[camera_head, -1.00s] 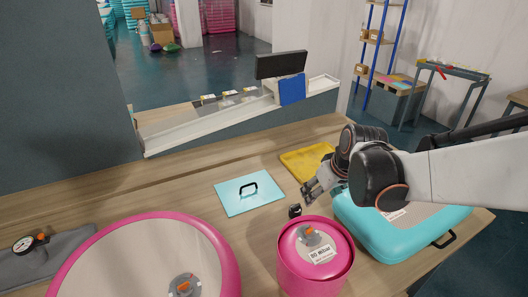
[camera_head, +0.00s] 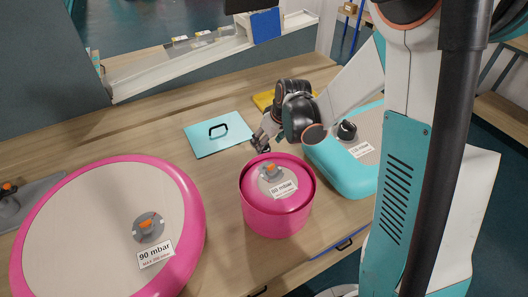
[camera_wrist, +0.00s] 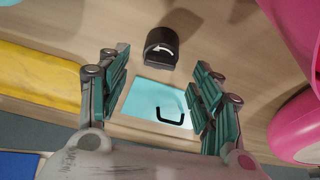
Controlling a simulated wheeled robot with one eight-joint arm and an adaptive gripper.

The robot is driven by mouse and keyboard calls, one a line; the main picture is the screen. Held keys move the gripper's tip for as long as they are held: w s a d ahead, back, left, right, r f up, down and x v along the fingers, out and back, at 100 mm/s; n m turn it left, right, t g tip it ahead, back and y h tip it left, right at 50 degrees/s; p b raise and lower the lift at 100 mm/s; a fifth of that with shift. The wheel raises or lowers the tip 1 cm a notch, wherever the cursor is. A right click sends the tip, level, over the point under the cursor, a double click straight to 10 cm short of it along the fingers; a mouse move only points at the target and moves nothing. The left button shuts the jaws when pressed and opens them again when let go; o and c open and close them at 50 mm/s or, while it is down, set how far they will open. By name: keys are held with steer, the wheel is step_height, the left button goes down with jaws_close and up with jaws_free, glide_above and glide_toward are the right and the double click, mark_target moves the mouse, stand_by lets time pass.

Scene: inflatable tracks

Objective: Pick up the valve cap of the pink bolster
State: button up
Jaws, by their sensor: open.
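The pink bolster (camera_head: 277,215) is a short upright cylinder on the wooden table. Its top bears a grey valve with an orange centre (camera_head: 268,172) and a 50 mbar label. A black cap with a white arrow (camera_wrist: 161,47) stands on the table behind the bolster. My gripper (camera_wrist: 160,78) is open, its two green-padded fingers apart and empty. The cap is just past the fingertips, between their lines, with no contact visible. In the head view my gripper (camera_head: 262,139) is low behind the bolster and largely covers the cap.
A teal block (camera_head: 330,160) with its own black cap (camera_head: 347,131) stands close on the right. A large pink disc (camera_head: 85,215) lies on the left. A flat light-blue panel with a black handle (camera_head: 218,133) and a yellow item (camera_head: 263,101) lie behind.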

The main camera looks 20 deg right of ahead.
mark_target(264, 150)
steer(key=shift+b+x, duration=1.25)
steer(key=shift+x, duration=1.5)
steer(key=shift+s+d, duration=0.1)
steer(key=shift+s, duration=0.1)
steer(key=c, duration=1)
